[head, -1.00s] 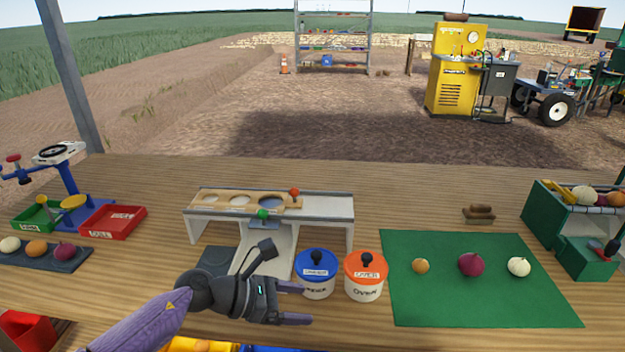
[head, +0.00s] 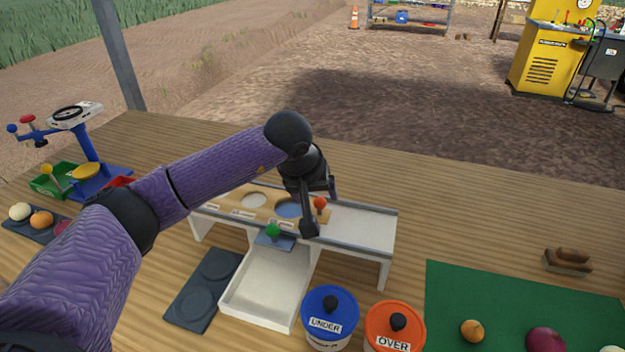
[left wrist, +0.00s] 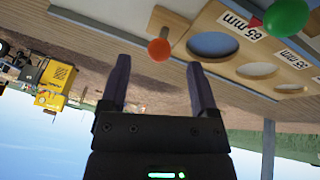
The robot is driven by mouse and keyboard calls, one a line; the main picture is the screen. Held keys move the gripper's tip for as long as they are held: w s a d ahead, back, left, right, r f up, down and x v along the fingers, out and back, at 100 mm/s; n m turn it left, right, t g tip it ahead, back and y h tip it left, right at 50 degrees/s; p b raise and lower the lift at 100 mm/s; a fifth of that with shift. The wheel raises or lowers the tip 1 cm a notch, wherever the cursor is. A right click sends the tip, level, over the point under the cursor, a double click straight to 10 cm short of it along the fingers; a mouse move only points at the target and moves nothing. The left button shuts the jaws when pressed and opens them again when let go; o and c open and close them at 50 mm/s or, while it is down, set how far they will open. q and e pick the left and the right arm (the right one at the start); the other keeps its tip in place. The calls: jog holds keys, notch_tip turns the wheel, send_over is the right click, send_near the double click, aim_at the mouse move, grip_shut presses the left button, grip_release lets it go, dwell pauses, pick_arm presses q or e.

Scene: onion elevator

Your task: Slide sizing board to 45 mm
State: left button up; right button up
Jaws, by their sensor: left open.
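The wooden sizing board (head: 236,205) with round holes lies in the white sizing stand (head: 365,228). An orange-red knob (head: 320,203) stands at the board's right end; in the left wrist view the knob (left wrist: 159,49) shows near the fingertips. My left gripper (head: 320,208) is open, its fingers around or just beside this knob; I cannot tell which. A green knob (head: 273,230) is on a blue plate at the stand's front. My right gripper is not in view.
A white chute (head: 265,287) runs forward from the stand, beside a dark two-ring pad (head: 205,288). Blue UNDER (head: 328,322) and orange OVER (head: 393,328) tubs stand in front. A scale (head: 85,150) is left; a green mat (head: 455,290) with onions is right.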

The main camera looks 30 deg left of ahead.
aim_at(319, 200)
pick_arm(q)
jog(key=x, duration=0.3)
jog(key=shift+f+b, duration=0.2)
jog(key=shift+b, duration=0.1)
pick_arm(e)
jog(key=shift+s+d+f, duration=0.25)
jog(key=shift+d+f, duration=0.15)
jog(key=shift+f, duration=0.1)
pick_arm(q)
jog(key=shift+c, duration=0.3)
grip_shut()
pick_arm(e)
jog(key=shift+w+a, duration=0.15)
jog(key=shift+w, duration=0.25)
